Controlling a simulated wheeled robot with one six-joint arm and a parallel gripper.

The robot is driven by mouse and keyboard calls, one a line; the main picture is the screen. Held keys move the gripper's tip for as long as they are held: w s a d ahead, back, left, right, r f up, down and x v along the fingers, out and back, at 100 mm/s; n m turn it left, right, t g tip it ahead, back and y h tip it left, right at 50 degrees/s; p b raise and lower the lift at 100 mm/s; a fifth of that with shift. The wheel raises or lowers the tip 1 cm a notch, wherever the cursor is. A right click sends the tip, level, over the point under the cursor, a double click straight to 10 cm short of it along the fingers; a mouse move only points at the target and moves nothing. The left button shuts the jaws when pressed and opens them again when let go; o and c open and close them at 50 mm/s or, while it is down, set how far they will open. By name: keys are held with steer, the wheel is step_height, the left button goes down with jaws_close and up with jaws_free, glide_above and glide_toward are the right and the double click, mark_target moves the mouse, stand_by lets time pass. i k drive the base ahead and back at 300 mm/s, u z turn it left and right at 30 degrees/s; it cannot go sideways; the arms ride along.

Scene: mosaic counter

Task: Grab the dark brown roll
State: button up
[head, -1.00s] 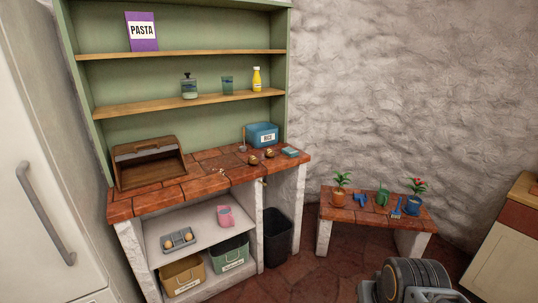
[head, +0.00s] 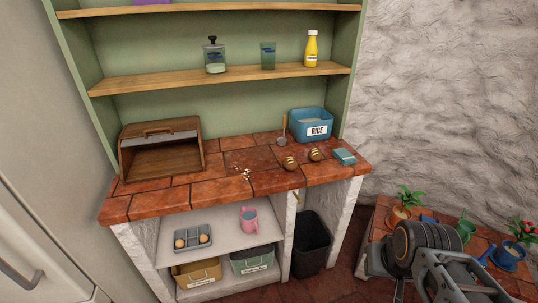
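Two round brown rolls with lighter stripes lie on the red-tiled counter (head: 150,203), toward its right part. One roll (head: 290,162) is nearer the front edge; the other roll (head: 315,155) is just right of it and a little further back. They look alike in brown, and I cannot tell which is darker. Part of my arm shows at the lower right, well right of the counter and the rolls. My gripper's fingers are not visible.
A blue rice bin (head: 311,125), a small scoop (head: 283,138) and a teal block (head: 344,156) are near the rolls. A wooden bread box (head: 160,152) stands open at left, crumbs (head: 243,174) between. A dark waste bin (head: 312,246) stands below. A low plant bench (head: 375,225) is at right.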

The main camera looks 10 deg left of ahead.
mark_target(290, 163)
steer(key=u, duration=1.05)
steer(key=i, duration=1.05)
steer(key=u, duration=1.1)
